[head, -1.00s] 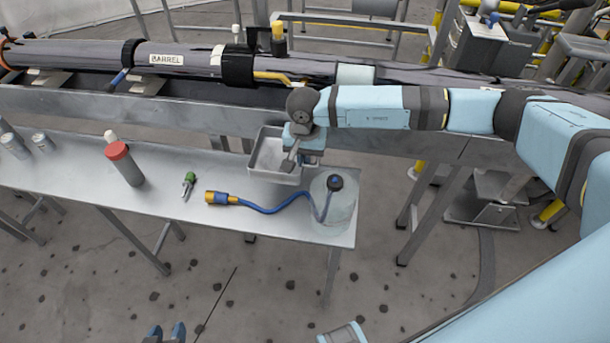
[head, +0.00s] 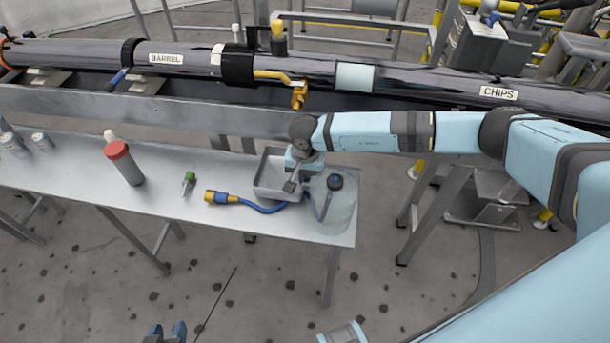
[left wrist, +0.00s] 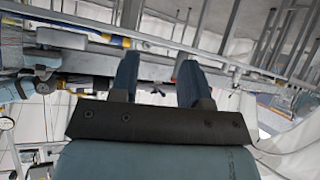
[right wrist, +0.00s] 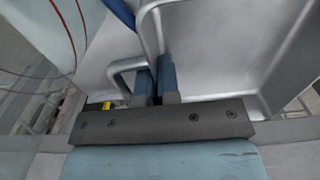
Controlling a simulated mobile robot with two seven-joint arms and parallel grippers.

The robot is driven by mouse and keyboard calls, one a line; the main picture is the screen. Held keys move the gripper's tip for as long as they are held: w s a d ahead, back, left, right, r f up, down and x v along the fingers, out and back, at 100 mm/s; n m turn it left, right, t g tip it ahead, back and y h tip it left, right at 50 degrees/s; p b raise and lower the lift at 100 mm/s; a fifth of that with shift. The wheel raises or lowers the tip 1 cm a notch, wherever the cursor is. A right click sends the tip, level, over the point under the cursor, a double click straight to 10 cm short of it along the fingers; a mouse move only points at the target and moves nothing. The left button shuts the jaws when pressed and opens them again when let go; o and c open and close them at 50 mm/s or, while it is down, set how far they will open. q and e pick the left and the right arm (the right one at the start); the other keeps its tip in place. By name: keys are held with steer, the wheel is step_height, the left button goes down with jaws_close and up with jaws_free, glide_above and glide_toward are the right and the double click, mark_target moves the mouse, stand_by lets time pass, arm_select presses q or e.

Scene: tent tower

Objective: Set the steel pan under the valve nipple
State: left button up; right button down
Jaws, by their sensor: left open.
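The steel pan (head: 262,190) is a shallow open tray at the back right of the bench; whether it rests on the bench or is just above it I cannot tell. My right gripper (head: 292,184) is at the pan's right side. In the right wrist view its fingers (right wrist: 156,86) are close together on the pan's loop handle (right wrist: 122,68). The brass valve nipple (head: 298,98) hangs below the black barrel pipe, farther back than the pan. My left gripper (head: 165,333) is open and empty at the bottom of the head view, away from the bench.
A clear round container (head: 338,218) with a dark cap stands close right of the pan. A blue hose (head: 262,208) with a yellow end, a green-handled tool (head: 188,181) and a red-capped cylinder (head: 125,165) are on the bench (head: 75,165). A steel beam (head: 180,112) runs behind it.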

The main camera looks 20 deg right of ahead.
steer(key=shift+f+b, duration=0.35)
steer(key=shift+f, duration=0.2)
steer(key=c, duration=1.3)
jaws_free()
steer(key=shift+c, duration=0.2)
steer(key=shift+r, duration=0.1)
steer(key=shift+r+p, duration=0.25)
steer(key=shift+p, duration=0.1)
step_height(320, 180, up, 12)
steer(key=shift+f+p, duration=0.15)
steer(key=shift+p, duration=0.15)
steer(key=shift+r, duration=0.45)
